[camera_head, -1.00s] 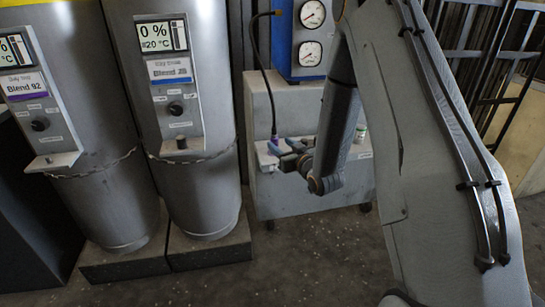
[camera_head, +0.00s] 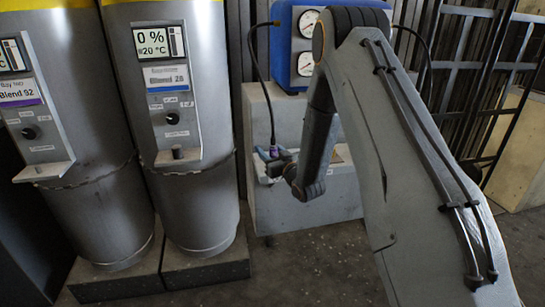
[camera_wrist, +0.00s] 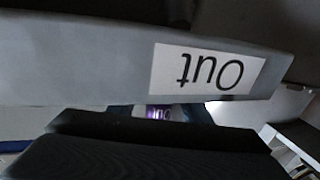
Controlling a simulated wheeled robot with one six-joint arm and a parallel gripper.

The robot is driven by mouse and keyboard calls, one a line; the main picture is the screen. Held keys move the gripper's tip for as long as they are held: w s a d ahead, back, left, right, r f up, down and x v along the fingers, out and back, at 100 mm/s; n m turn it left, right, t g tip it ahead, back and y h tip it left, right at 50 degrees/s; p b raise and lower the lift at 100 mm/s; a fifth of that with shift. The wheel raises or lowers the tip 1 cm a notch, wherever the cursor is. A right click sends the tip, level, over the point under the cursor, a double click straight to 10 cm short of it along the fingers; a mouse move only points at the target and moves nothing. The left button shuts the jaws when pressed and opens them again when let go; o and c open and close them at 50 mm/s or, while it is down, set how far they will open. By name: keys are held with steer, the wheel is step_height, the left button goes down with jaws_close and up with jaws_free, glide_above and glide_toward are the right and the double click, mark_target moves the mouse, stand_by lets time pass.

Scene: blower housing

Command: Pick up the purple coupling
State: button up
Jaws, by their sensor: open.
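The purple coupling (camera_head: 273,150) is a small piece at the lower end of the dark hose, above the grey cabinet's ledge. In the wrist view it shows as a small purple patch (camera_wrist: 158,113), partly hidden by the dark parts in front. My gripper (camera_head: 267,154) is at the coupling, with bluish fingertips near it. In the wrist view the dark blue fingers appear to either side of the purple patch, apart from each other. The jaws are open; I cannot tell whether they touch the coupling.
The grey cabinet (camera_head: 300,205) carries a blue gauge panel (camera_head: 288,45). A white "Out" label (camera_wrist: 207,70) lies on a grey face close to the wrist camera. The hose (camera_head: 264,95) hangs above the gripper. Two metal tanks (camera_head: 201,205) stand left; a dark rack (camera_head: 470,80) stands right.

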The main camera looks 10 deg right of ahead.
steer(key=shift+w, duration=0.1)
steer(key=shift+c, duration=0.6)
jaws_close()
steer(key=shift+r, duration=0.1)
step_height(320, 180, up, 10)
steer(key=shift+f+p, duration=0.1)
steer(key=shift+p, duration=0.9)
